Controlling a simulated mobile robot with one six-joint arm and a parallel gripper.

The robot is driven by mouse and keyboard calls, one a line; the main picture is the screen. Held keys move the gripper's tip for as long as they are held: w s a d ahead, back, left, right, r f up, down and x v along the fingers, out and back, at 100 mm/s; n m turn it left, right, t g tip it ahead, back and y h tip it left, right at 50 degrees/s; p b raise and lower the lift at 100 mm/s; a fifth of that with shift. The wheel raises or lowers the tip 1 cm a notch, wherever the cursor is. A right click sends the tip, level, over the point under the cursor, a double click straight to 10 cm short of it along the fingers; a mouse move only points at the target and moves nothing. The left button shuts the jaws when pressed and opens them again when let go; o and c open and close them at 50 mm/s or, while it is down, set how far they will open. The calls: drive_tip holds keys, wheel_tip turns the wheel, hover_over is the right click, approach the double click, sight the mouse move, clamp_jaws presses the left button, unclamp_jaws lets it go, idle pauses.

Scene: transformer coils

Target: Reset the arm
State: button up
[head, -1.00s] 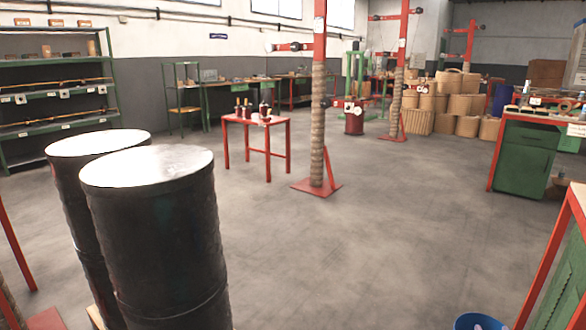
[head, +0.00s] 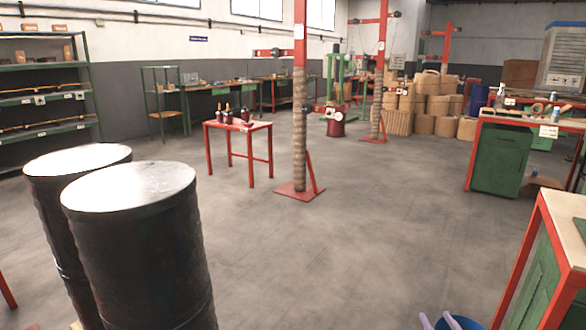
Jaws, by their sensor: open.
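My gripper and arm do not show in the head view. The task names no other object.
Two dark drums (head: 135,250) stand close at the left. A red table (head: 237,127) with bottles and a red post (head: 299,100) stand ahead. A green-and-red bench (head: 497,158) is at the right, another bench (head: 545,255) nearer. A blue bin (head: 460,322) is at the bottom. The middle floor is clear.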

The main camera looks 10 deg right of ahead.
drive_tip(key=w+a+r+y+p, duration=0.1)
drive_tip(key=w+a+p, duration=0.15)
drive_tip(key=a, duration=0.35)
drive_tip(key=w+a+r+g+y+p, duration=0.1)
drive_tip(key=w+a+r+p, duration=0.1)
drive_tip(key=a+p, duration=0.3)
drive_tip(key=w+a+r+y+p, duration=0.1)
drive_tip(key=w+a+p, duration=0.15)
drive_tip(key=a, duration=0.45)
drive_tip(key=s+a+f+m+g+h+p, duration=0.1)
drive_tip(key=a+f+g+h+p, duration=0.2)
drive_tip(key=a+p, duration=0.5)
drive_tip(key=s+a+f+g+p, duration=0.3)
drive_tip(key=s+f+g, duration=0.15)
drive_tip(key=s, duration=0.45)
drive_tip(key=s+a+f+g+p, duration=0.4)
drive_tip(key=s+g, duration=0.2)
drive_tip(key=s, duration=0.3)
drive_tip(key=s+a+n+g, duration=0.1)
drive_tip(key=s+g, duration=0.3)
drive_tip(key=s, duration=0.6)
drive_tip(key=s+a+n+g+y, duration=0.1)
drive_tip(key=s+g, duration=0.3)
drive_tip(key=s, duration=0.6)
drive_tip(key=shift+a+r+g, duration=0.25)
drive_tip(key=shift+a+g, duration=0.1)
drive_tip(key=shift+a, duration=0.5)
drive_tip(key=shift+c, duration=0.3)
